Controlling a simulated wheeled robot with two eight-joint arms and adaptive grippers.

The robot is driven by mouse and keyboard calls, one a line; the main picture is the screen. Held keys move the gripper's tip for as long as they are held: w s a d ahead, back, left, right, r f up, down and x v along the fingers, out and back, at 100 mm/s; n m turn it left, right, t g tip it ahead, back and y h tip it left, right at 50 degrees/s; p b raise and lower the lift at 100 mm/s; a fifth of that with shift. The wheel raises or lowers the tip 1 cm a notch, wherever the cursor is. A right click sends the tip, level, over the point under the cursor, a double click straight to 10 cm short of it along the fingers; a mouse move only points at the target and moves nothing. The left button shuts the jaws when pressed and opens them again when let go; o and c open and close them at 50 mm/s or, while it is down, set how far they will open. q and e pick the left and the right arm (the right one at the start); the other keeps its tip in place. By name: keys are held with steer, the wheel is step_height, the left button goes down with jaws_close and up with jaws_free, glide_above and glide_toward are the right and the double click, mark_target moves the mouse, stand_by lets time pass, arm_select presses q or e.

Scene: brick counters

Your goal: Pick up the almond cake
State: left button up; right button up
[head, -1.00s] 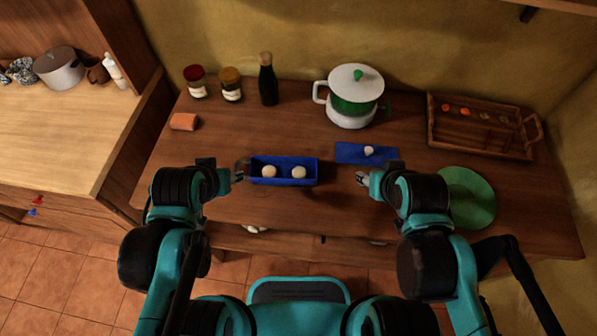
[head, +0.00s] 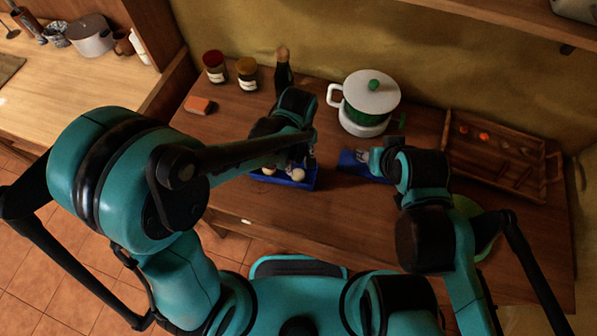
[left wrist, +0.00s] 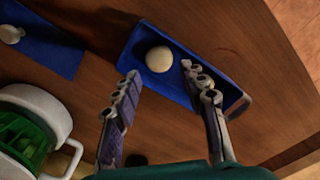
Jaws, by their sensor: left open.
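Two pale round cakes sit in a blue tray (head: 280,182) in the head view: a left one (head: 268,171) and a right one (head: 298,174). Which is the almond cake I cannot tell. In the left wrist view the blue tray (left wrist: 188,38) shows one pale cake (left wrist: 158,59) clearly; the other is mostly hidden behind a finger. My left gripper (left wrist: 160,72) is open and empty, its fingers over the tray with the clear cake just beyond and between the tips. It also shows in the head view (head: 304,160). My right gripper (head: 376,160) is by a blue mat (head: 350,168); its jaws are unclear.
A small whitish item (left wrist: 11,34) lies on the mat in the left wrist view. A white and green pot (head: 366,100) stands behind. Jars (head: 215,68), a dark bottle (head: 283,75) and an orange block (head: 199,105) are at the back left; a wooden tray (head: 492,155) is right.

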mark_target(298, 174)
arm_select(q)
step_height(298, 174, down, 7)
steer(key=shift+w+r+b, duration=0.15)
steer(key=shift+b, duration=1)
steer(key=c, duration=0.6)
